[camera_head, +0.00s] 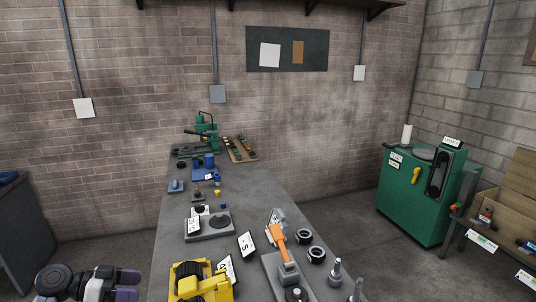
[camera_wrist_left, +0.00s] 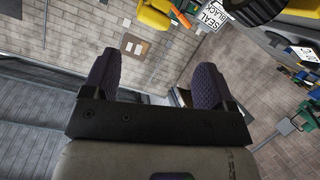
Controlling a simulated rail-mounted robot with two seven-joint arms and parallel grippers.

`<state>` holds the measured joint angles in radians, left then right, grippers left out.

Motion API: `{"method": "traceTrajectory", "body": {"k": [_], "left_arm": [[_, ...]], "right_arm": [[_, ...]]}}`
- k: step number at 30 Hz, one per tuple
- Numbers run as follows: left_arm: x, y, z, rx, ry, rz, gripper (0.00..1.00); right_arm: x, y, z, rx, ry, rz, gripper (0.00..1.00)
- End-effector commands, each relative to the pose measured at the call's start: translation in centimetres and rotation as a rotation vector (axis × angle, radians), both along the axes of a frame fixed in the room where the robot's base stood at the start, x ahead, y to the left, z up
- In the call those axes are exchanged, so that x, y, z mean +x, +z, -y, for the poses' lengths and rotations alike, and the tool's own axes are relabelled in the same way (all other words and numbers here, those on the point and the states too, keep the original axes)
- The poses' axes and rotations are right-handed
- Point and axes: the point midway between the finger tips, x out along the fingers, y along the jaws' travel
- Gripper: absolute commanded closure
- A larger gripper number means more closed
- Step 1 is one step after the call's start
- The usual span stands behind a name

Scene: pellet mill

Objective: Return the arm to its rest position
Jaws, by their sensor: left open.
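My left gripper (camera_head: 127,286) is low at the left of the head view, just left of the long grey table (camera_head: 255,195). Its two purple fingers are apart, with nothing between them. In the left wrist view the fingers of this gripper (camera_wrist_left: 157,62) stand wide apart, with the brick wall and floor showing beyond. The wrist view looks tilted, with the table items at its upper edge. My right gripper is in neither view.
A yellow machine (camera_head: 200,282) stands on the table's near left edge, right of my left gripper. An orange-handled device (camera_head: 280,243) and black rings (camera_head: 303,236) stand farther right. A green cabinet (camera_head: 412,210) stands at the right. A dark bench (camera_head: 22,230) is at far left.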

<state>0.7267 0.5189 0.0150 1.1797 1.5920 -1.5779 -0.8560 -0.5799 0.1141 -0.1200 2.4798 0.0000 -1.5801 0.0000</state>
Motion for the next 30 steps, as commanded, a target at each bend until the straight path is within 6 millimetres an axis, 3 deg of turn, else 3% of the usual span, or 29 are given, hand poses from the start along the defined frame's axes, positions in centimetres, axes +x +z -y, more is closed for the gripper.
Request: {"method": "traceTrajectory", "body": {"k": [2, 5, 10, 12, 14, 19, 25, 30], "left_arm": [[0.3, -0.8, -0.6, 0.06, 0.091, -0.124, 0.21], [0.6, -0.4, -1.0, 0.177, 0.222, -0.207, 0.21], [0.7, 2.7, -1.2, 0.375, 0.489, -0.201, 0.21], [0.5, 4.7, -0.6, 0.436, 0.609, -0.15, 0.21], [-0.2, 5.4, 0.2, 0.48, 0.708, -0.107, 0.21], [-4.8, 4.0, 3.5, 0.569, 0.926, 0.017, 0.21], [-13.4, -1.6, 7.5, 0.644, 0.999, 0.076, 0.21], [-20.9, -7.1, 10.3, 0.661, 0.957, -0.017, 0.21]], "right_arm": [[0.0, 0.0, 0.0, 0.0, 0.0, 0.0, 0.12], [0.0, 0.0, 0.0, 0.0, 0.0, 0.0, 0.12], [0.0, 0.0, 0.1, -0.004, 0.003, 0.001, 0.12], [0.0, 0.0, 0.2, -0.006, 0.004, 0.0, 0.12], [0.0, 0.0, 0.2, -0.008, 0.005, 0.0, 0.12], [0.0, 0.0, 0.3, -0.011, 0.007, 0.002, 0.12], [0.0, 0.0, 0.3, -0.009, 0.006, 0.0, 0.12], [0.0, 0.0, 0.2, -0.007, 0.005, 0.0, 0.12]]}}
